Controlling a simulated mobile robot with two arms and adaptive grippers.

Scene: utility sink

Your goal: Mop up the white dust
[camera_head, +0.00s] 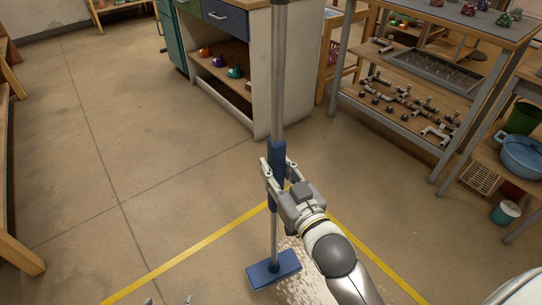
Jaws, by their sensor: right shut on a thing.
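A mop with a grey pole, a blue grip (276,160) and a flat blue head (273,269) stands nearly upright, its head low at the floor. My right gripper (276,176) is shut on the mop's blue grip. White dust (303,287) lies on the floor just right of the mop head, partly hidden by the head and my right arm. The tips of my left gripper (168,300) just show at the bottom edge, apart, with nothing seen between them.
Yellow lines (195,249) on the floor meet in a corner behind the mop. A cabinet (258,85) stands behind the pole. A metal shelf with pipe fittings (408,105) and a blue basin (522,155) are at the right. The floor at left is clear.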

